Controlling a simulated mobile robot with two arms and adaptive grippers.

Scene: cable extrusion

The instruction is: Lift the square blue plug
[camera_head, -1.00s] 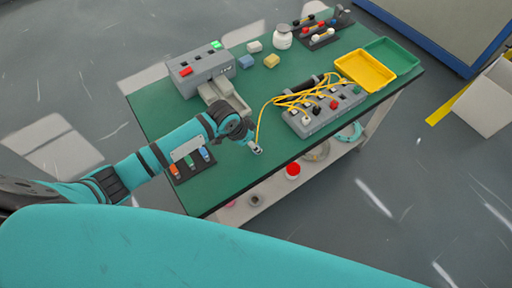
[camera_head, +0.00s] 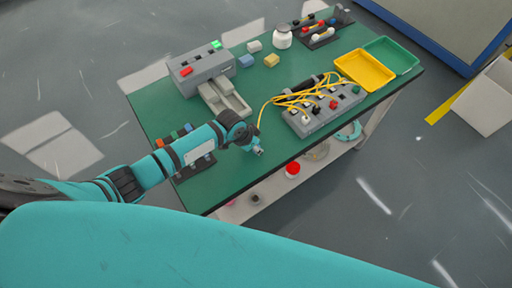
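A small square blue block (camera_head: 246,62) sits on the green table beside the grey box, at the back; I take it to be the square blue plug. My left gripper (camera_head: 257,151) hangs over the table's front part, well short of that block. Its fingers are too small in the picture to show whether they are open or shut. The end of a yellow cable (camera_head: 260,116) runs down close to it; I cannot tell if they touch. My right gripper is not in view.
White (camera_head: 254,46) and yellow (camera_head: 271,60) blocks flank the blue one. A grey box (camera_head: 202,70) stands left. A grey socket strip (camera_head: 318,117) with yellow cables lies right. My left arm covers part of a dark rack (camera_head: 197,168). A yellow tray (camera_head: 364,70) is at right.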

